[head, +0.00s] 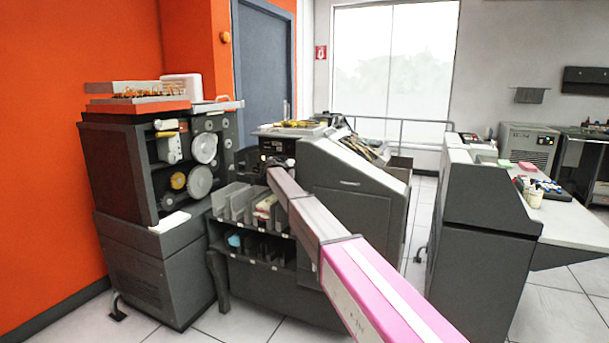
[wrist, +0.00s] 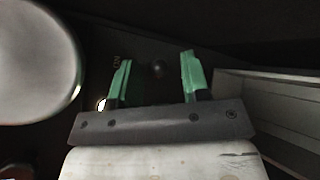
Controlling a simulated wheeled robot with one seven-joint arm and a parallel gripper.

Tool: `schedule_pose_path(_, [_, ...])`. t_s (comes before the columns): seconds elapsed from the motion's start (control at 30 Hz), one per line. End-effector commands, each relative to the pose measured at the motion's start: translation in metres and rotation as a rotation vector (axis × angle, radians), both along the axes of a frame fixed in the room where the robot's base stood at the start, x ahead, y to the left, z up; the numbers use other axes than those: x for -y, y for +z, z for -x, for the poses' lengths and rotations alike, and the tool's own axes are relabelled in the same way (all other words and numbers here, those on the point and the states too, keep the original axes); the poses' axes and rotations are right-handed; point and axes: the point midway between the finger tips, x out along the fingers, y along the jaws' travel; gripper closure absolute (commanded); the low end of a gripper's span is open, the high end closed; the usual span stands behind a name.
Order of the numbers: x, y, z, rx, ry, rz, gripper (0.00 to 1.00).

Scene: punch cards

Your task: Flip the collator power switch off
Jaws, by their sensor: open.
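In the wrist view my gripper (wrist: 156,58) is open, with its two green fingertips apart in front of a dark panel (wrist: 220,60). A small dark round knob or switch tip (wrist: 158,68) shows on the panel between the fingertips; it looks like the power switch, and the jaws are not closed on it. Faint lettering (wrist: 116,62) is by the left finger. Whether the switch points up or down is too dark to tell. In the head view my arm reaches to the collator (head: 230,200), and its end hides the switch.
In the wrist view a large pale disc (wrist: 35,60) is close on the left, a lit spot (wrist: 101,104) sits below the left finger, and a grey ledge (wrist: 270,105) is on the right. In the head view a grey desk unit (head: 480,200) stands right, with clear floor (head: 415,220) between.

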Motion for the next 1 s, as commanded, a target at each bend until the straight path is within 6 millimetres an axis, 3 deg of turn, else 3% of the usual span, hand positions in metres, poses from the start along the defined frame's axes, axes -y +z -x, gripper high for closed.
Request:
schedule_pose_path(0.03, [0.0,0.0,0.0,0.0,0.0,0.0,0.57])
schedule_pose_path(0.17, [0.0,0.0,0.0,0.0,0.0,0.0,1.0])
schedule_pose_path(0.57, [0.0,-0.002,0.001,0.04,0.0,0.016,1.0])
schedule_pose_path(1.0, [-0.001,-0.016,0.004,0.331,0.0,0.122,1.0])
